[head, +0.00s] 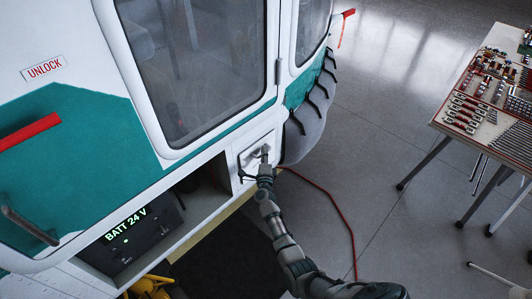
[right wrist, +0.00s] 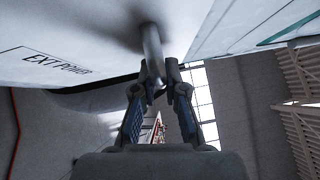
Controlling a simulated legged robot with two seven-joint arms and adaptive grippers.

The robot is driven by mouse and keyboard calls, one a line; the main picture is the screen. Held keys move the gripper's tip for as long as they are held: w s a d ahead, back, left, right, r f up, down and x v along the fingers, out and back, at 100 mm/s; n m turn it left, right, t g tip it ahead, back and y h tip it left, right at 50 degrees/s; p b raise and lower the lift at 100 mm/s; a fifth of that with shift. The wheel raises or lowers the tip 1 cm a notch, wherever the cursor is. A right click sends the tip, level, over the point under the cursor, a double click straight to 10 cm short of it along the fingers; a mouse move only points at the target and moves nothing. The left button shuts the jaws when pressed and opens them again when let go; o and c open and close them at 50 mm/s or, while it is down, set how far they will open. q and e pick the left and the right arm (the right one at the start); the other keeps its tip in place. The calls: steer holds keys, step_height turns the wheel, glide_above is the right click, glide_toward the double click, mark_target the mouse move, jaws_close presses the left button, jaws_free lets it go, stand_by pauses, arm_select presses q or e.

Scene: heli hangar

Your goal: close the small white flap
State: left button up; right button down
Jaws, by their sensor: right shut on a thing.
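The small white flap (head: 248,154) is on the lower side of the helicopter in the head view, below the door window. The right wrist view shows a white face lettered EXT POWER (right wrist: 57,62), with a grey handle (right wrist: 152,45) standing out from it. My right gripper (head: 262,165) reaches the flap from below right. In the right wrist view its two fingers (right wrist: 159,88) are closed on the end of the handle. My arm hides part of the flap, and I cannot tell how far it stands open. My left gripper is not in view.
Left of the flap is an open bay with a BATT 24 V unit (head: 140,238). A red cable (head: 338,205) runs over the grey floor. A table (head: 490,110) with tools and parts stands at the right. The floor between helicopter and table is mostly clear.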

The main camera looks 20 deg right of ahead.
steer(key=shift+a+f, duration=0.15)
steer(key=shift+a, duration=0.1)
steer(key=c, duration=1.2)
jaws_free()
steer(key=shift+w, duration=0.3)
steer(key=v, duration=1.2)
steer(key=shift+f, duration=0.1)
